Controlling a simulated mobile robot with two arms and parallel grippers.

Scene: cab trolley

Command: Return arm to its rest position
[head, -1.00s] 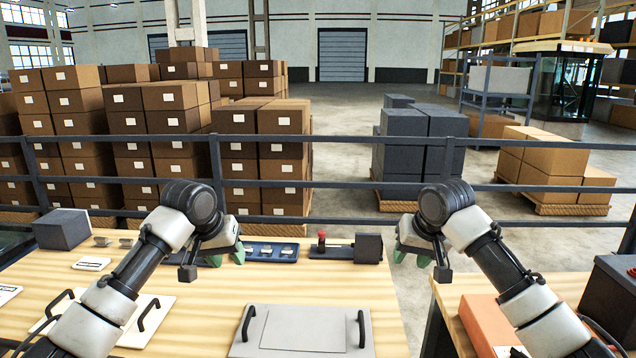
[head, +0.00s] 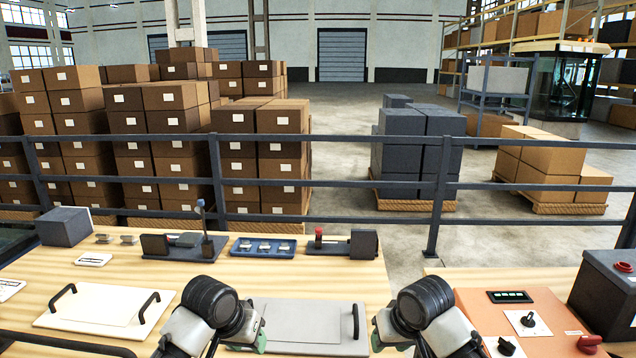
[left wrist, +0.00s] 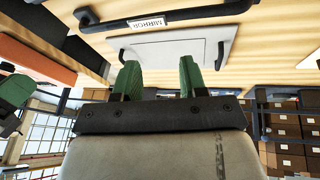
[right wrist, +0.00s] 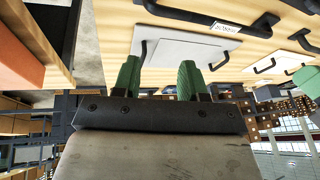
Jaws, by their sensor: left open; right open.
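My left gripper (head: 262,338) is low in the head view, at the near side of the wooden table, mostly behind its own wrist. In the left wrist view its two green fingers (left wrist: 159,80) are apart with nothing between them. My right gripper (head: 376,338) is a short way to the right, near the table's right edge. Its green fingers are also apart and empty in the right wrist view (right wrist: 158,80). A light grey panel with black handles (head: 300,318) lies between and beyond the grippers. Neither gripper visibly holds anything.
A white panel with handles (head: 90,318) lies at left. A black bar labelled MIRROR (left wrist: 190,14) shows in the left wrist view. An orange panel (head: 520,318) is at right. A railing (head: 380,186) stands behind.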

